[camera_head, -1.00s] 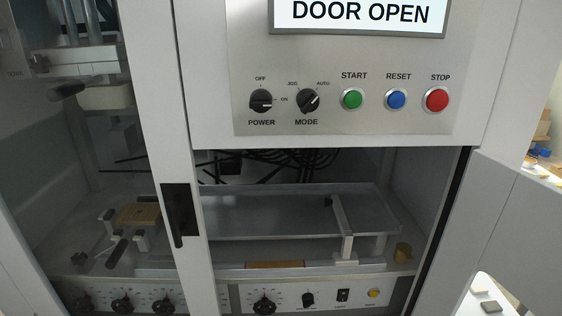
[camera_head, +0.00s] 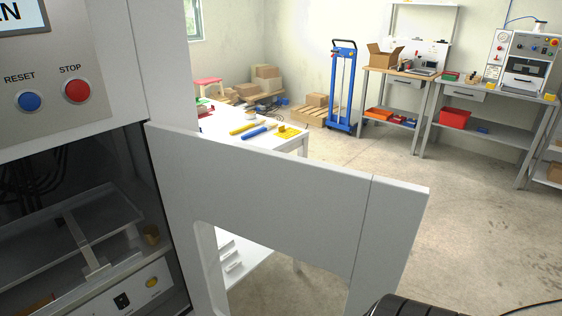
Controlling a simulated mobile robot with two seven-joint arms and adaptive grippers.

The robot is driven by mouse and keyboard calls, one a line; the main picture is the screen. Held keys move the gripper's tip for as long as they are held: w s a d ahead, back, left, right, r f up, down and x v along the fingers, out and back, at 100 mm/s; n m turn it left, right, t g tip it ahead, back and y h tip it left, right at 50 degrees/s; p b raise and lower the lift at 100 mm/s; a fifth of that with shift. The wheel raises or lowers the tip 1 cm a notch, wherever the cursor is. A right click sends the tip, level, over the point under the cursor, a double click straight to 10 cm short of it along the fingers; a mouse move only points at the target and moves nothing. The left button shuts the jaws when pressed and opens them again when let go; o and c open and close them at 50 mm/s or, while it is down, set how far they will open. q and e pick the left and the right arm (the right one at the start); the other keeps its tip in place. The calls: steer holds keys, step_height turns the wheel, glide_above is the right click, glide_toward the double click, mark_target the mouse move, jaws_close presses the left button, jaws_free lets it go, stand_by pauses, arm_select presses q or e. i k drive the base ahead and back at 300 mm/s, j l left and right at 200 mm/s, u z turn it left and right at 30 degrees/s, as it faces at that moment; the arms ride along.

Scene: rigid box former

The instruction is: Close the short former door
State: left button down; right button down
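The short former door (camera_head: 270,185) is a white panel with a cut-out window in its lower part. It stands swung open, reaching out to the right from the right edge of the machine's opening. A black ribbed rounded part, which looks like my arm, shows at the bottom edge near the door's free end. I see no gripper fingers.
The control panel (camera_head: 95,70) has a blue RESET button and a red STOP button. Behind the door stands a white table (camera_head: 225,125) with tools. A blue hand truck (camera_head: 343,85) and workbenches (camera_head: 440,80) stand farther back. Open concrete floor (camera_head: 480,230) lies at the right.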

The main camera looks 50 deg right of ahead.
mark_target(361, 227)
steer(key=l+u, duration=0.15)
steer(key=l, duration=0.3)
steer(key=k+l+u, duration=0.15)
steer(key=l, duration=0.3)
steer(key=l+u, duration=0.15)
steer(key=l, duration=0.3)
steer(key=k+l+u, duration=0.15)
steer(key=l, duration=0.3)
steer(key=k+l+u, duration=0.15)
steer(key=l, duration=0.25)
